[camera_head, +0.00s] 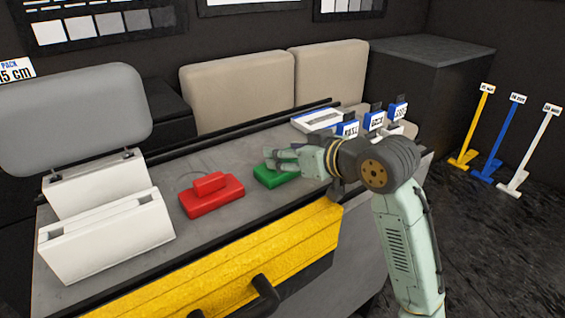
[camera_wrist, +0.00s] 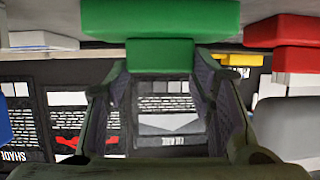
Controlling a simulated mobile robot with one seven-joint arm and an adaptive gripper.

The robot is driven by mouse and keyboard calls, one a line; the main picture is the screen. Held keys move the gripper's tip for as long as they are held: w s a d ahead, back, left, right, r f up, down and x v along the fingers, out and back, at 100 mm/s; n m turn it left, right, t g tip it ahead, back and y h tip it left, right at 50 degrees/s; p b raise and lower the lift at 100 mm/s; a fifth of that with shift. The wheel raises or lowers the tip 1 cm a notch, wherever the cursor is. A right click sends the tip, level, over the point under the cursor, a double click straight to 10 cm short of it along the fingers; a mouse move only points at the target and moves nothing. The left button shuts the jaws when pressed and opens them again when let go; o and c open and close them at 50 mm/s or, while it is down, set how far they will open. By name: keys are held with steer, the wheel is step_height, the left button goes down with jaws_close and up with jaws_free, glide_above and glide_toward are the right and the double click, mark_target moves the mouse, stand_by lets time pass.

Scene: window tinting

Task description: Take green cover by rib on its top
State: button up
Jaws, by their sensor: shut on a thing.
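The green cover (camera_head: 268,178) sits on the grey counter, partly hidden behind my gripper (camera_head: 287,160). In the wrist view the cover's flat plate (camera_wrist: 160,17) spans the top of the picture, and its narrower rib (camera_wrist: 160,53) points toward my gripper (camera_wrist: 160,66). The two dark fingers stand on either side of the rib, and my gripper is shut on it. In the head view the rib is mostly hidden by the fingers.
A red cover (camera_head: 212,197) with a rib lies to the left on the counter (camera_head: 195,255). White boxes (camera_head: 105,235) stand further left. White trays with blue labels (camera_head: 347,130) are at the right. A yellow drawer front (camera_head: 225,268) runs along the near edge.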

steer(key=shift+c, duration=0.6)
steer(key=shift+r, duration=0.9)
steer(key=shift+s+a+r+b, duration=0.15)
steer(key=shift+s+r+b, duration=0.25)
steer(key=shift+r, duration=0.5)
steer(key=s+a+r+b, duration=0.1)
steer(key=s+a, duration=0.2)
steer(key=s, duration=1.1)
steer(key=shift+s+a+r, duration=0.2)
steer(key=shift+s+a, duration=0.15)
